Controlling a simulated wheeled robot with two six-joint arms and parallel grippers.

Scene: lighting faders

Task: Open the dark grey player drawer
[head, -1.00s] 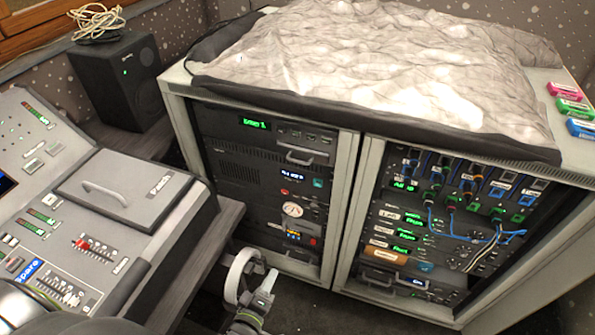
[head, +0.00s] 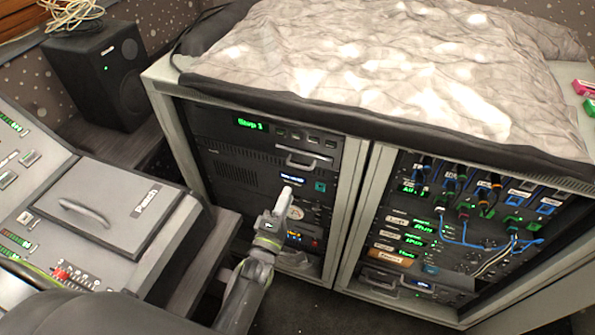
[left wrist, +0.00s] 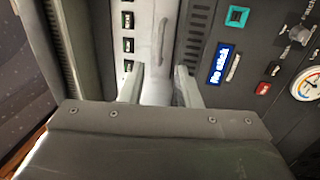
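The dark grey drawer front with its pale handle (head: 301,159) sits high in the left rack bay, under a green "Stop 1" display (head: 251,123). The drawer looks shut. My left gripper (head: 287,191) is in front of this bay, just below the handle in the head view. In the left wrist view the two fingers (left wrist: 158,85) are apart, with the pale handle (left wrist: 158,60) seen between them. I cannot tell whether they touch it. A blue "No disk" display (left wrist: 221,64) is beside the fingers. My right gripper is not in view.
The right bay (head: 440,235) holds patch cables and more units. A crumpled cloth (head: 380,60) covers the rack top. A console (head: 110,205) and a black speaker (head: 100,75) are at the left. Dark floor shows in front of the rack.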

